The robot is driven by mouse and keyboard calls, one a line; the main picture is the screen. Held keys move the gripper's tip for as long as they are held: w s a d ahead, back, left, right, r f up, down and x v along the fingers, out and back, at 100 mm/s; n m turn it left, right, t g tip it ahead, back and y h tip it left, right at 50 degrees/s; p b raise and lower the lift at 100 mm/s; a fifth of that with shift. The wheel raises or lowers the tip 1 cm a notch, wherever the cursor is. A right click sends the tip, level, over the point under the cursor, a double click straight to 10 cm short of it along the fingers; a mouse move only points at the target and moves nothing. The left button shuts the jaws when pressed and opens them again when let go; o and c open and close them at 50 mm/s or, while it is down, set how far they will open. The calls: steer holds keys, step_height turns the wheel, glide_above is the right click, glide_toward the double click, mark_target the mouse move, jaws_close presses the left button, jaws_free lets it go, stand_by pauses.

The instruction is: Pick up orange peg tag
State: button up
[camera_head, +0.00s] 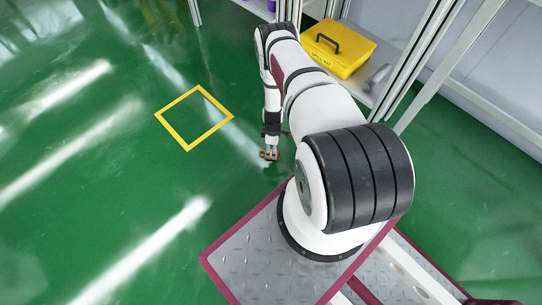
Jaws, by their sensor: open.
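My gripper (269,154) hangs at the end of my arm, above or near the green floor, left of the arm's base. Its tip is very small in the picture, and the jaws are open. A small orange-brown patch shows at the gripper tip; I cannot tell whether it is part of the gripper or a tag behind it. No orange peg tag can be made out clearly in this view.
A yellow square outline (159,115) is marked on the green floor (90,190), which is clear to the left. A yellow case (340,52) with a black handle sits on a grey shelf (385,50) at upper right, beside metal posts (405,75).

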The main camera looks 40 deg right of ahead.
steer(key=shift+s+d+f+b, duration=0.15)
steer(key=shift+f+b, duration=1.35)
steer(key=shift+f, duration=1.1)
steer(key=c, duration=1.2)
steer(key=shift+r, duration=0.1)
